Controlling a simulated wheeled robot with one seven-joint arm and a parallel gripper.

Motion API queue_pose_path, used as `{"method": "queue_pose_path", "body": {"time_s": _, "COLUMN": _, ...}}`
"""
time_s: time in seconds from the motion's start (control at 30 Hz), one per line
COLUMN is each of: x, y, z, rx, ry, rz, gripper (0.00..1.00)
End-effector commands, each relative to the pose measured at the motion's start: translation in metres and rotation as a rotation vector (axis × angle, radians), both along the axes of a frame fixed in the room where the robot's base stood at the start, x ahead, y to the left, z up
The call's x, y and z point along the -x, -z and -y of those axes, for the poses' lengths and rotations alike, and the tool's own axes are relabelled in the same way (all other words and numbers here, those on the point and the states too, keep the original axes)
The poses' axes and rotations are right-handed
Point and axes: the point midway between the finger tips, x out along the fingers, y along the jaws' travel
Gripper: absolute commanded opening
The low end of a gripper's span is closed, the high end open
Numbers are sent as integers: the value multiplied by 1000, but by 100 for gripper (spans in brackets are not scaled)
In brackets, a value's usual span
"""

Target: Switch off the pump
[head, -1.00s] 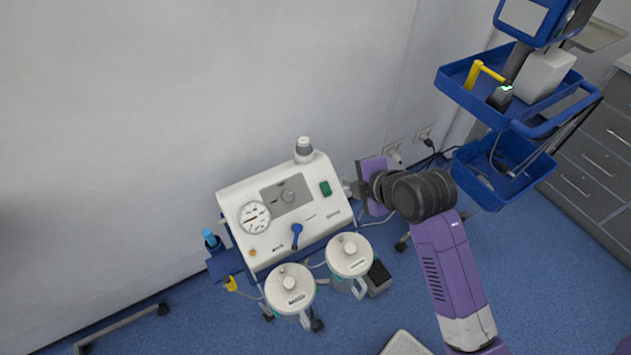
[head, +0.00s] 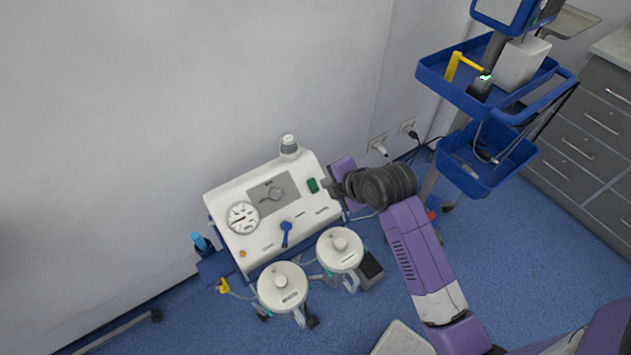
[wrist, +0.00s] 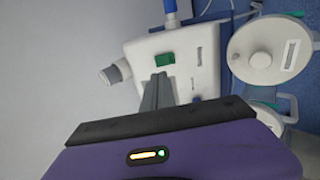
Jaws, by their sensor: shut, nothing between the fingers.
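The pump (head: 265,239) is a white box unit with a dial gauge, a grey panel, a blue lever and a green rocker switch (head: 313,185) near its right edge. The green switch also shows in the wrist view (wrist: 166,58), just beyond my fingertips. My gripper (head: 324,186) is shut and empty, its tips right beside the switch on the right. In the wrist view the closed fingers (wrist: 160,82) point at the switch. I cannot tell whether they touch it, or which way the rocker is set.
Two lidded canisters (head: 282,287) (head: 340,250) hang at the pump's front. A blue trolley (head: 460,90) stands at the right, before grey drawers (head: 590,130). A wall lies behind the pump. Blue floor (head: 500,270) is open at the lower right.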

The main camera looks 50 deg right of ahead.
Motion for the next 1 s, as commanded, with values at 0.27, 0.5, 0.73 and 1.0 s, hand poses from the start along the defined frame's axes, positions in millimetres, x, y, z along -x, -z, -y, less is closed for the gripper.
{"method": "queue_pose_path", "body": {"time_s": 0.27, "x": -35, "y": 39, "z": 10, "rx": -1, "ry": 1, "rz": -1, "gripper": 0}}
{"method": "queue_pose_path", "body": {"time_s": 0.5, "x": -53, "y": 59, "z": 15, "rx": 1, "ry": 1, "rz": 0, "gripper": 0}}
{"method": "queue_pose_path", "body": {"time_s": 0.73, "x": -58, "y": 65, "z": 17, "rx": 1, "ry": 1, "rz": 1, "gripper": 0}}
{"method": "queue_pose_path", "body": {"time_s": 1.0, "x": -58, "y": 65, "z": 17, "rx": 2, "ry": 0, "rz": 1, "gripper": 0}}
